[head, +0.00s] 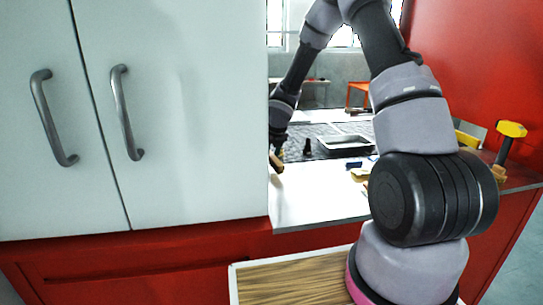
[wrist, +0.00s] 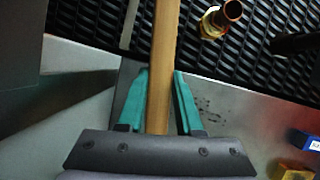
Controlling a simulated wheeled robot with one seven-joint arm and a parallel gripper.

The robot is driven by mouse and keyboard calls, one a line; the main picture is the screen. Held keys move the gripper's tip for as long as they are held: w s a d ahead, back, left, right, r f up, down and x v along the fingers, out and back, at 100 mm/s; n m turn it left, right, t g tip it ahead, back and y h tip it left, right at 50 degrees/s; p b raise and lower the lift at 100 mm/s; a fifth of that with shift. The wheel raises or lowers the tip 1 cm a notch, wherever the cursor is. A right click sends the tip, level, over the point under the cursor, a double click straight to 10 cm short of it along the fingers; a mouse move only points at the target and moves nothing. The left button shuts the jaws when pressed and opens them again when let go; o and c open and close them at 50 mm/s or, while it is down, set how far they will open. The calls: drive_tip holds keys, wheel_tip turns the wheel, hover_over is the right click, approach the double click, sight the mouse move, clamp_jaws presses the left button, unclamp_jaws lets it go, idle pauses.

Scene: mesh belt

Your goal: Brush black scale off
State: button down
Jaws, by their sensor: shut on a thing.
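My gripper (wrist: 161,76) has teal fingers, one on each side of a long wooden handle (wrist: 164,35), and is shut on it. The handle runs up out of the top of the wrist view, so any brush head is out of sight. Dark specks (wrist: 207,104) mark the grey metal surface just right of the fingers; I cannot tell whether they are the scale. A copper and brass fitting (wrist: 222,18) sits on the black mesh belt (wrist: 245,75), right of the handle. In the head view my gripper (head: 277,152) is beside the white cabinet, partly hidden by its edge.
A yellow-headed hammer (head: 510,130) stands at the right. A blue block (wrist: 302,139) and a yellow block (wrist: 293,172) lie at lower right. The white cabinet (head: 190,110) stands close on the left.

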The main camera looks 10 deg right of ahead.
sight(300, 163)
drive_tip(key=shift+f, duration=1)
drive_tip(key=shift+d+r, duration=0.1)
drive_tip(key=shift+d, duration=5.95)
